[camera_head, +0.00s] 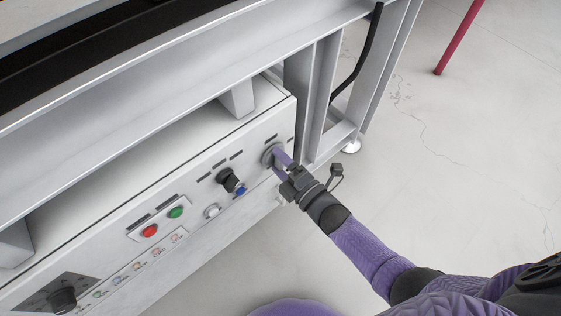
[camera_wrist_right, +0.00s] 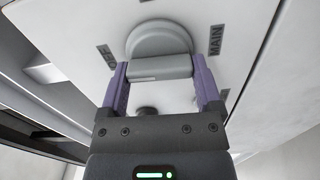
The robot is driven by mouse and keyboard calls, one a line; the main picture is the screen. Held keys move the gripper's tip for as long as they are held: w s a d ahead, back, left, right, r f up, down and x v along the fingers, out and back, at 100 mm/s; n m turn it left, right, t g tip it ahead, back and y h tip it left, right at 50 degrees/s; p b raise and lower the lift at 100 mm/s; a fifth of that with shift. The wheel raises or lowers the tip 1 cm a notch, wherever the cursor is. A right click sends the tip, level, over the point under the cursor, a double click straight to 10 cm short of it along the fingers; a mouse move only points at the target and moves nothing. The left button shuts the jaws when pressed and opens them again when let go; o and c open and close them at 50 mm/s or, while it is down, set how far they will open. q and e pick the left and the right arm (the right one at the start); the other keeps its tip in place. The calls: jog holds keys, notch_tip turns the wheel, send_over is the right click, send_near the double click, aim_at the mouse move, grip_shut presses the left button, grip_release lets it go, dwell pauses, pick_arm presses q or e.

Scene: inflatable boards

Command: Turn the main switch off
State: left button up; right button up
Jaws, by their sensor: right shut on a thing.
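The main switch (camera_wrist_right: 160,66) is a grey round knob with a raised bar grip, on the white panel next to a "MAIN" label in the right wrist view. In the head view the switch (camera_head: 272,154) sits at the panel's right end. My right gripper (camera_head: 279,162) reaches it from the lower right. In the right wrist view my right gripper (camera_wrist_right: 160,80) has its two purple fingers on either side of the knob's bar, shut on it. A label (camera_wrist_right: 107,56), hard to read, stands left of the knob. My left gripper is not in view.
The white control panel (camera_head: 200,245) also carries a black knob (camera_head: 229,178), a blue button (camera_head: 240,190), a green button (camera_head: 176,212), a red button (camera_head: 150,230) and a black rotary switch (camera_head: 63,299). Grey metal frame posts (camera_head: 325,95) stand right of the panel.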

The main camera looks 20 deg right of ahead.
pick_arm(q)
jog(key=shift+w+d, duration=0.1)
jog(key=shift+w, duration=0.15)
pick_arm(e)
jog(key=shift+f+n, duration=0.1)
jog(key=shift+n, duration=0.3)
jog(key=o, duration=1)
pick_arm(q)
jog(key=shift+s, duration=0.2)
pick_arm(e)
jog(key=shift+o, duration=0.2)
jog(key=shift+s, duration=0.1)
jog(key=v, duration=0.1)
jog(key=p+v, duration=0.1)
jog(key=shift+s+d+r, duration=0.1)
jog(key=shift+s+r, duration=0.15)
jog(key=shift+s, duration=0.1)
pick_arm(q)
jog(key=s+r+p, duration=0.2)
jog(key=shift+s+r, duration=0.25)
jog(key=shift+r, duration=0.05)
pick_arm(e)
jog(key=v, duration=0.7)
jog(key=shift+f, duration=0.15)
